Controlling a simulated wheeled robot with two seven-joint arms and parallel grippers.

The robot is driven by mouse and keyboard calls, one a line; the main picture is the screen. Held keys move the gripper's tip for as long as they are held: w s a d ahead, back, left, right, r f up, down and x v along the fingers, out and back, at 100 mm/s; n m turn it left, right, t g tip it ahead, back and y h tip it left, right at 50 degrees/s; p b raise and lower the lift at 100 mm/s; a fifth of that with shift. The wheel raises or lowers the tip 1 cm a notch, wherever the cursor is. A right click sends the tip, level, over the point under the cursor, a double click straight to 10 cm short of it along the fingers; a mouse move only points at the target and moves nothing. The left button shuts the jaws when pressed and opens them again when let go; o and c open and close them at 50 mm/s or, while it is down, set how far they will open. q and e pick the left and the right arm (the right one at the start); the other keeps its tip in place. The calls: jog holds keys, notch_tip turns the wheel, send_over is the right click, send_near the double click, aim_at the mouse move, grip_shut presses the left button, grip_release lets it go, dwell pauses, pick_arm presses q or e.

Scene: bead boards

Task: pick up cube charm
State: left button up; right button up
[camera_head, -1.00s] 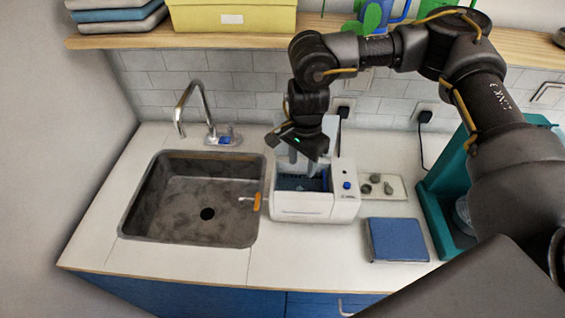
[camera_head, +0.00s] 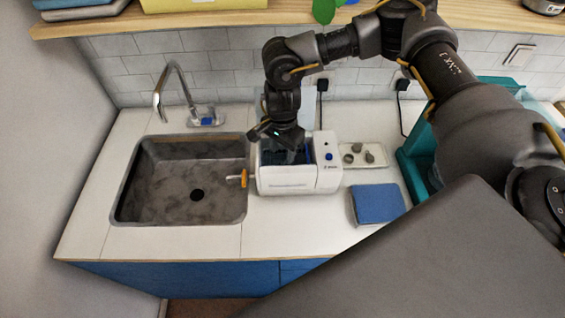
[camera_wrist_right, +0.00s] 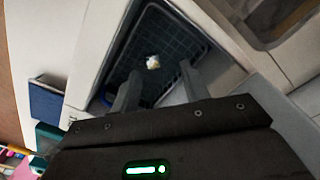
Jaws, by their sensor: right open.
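The cube charm (camera_wrist_right: 152,62) appears as a small, pale, shiny piece on the dark mesh basket floor inside the white box-shaped machine (camera_head: 296,187). In the head view the charm is hidden by my gripper and the machine's walls. My right gripper (camera_wrist_right: 158,78) is open, its two fingers apart and pointing down into the basket. The charm shows between and just beyond the fingertips, with nothing held. In the head view the right gripper (camera_head: 285,152) is over the machine's opening, its fingertips hard to make out. My left gripper is not in view.
The sink (camera_head: 140,205) lies left of the machine, with an orange-handled item (camera_head: 243,178) at its edge. A pale tray (camera_head: 376,162) with small grey pieces and a blue folded cloth (camera_head: 378,204) lie to the right. A teal stand (camera_head: 415,160) is farther right.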

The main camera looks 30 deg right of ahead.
aim_at(284, 163)
jog(key=shift+s+f+p, duration=0.8)
jog(key=shift+f+p, duration=0.05)
jog(key=shift+f, duration=0.05)
jog(key=shift+w+d+f, duration=0.1)
jog(key=shift+w+f, duration=0.1)
jog(key=shift+f, duration=0.4)
jog(key=shift+w+f, duration=0.2)
jog(key=shift+f, duration=0.35)
jog(key=shift+s, duration=0.15)
jog(key=shift+c, duration=0.2)
jog(key=shift+r, duration=0.1)
jog(key=shift+c, duration=1.1)
jog(key=c, duration=0.5)
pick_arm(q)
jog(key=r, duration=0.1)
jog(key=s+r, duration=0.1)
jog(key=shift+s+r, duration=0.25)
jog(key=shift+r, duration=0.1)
pick_arm(e)
grip_shut()
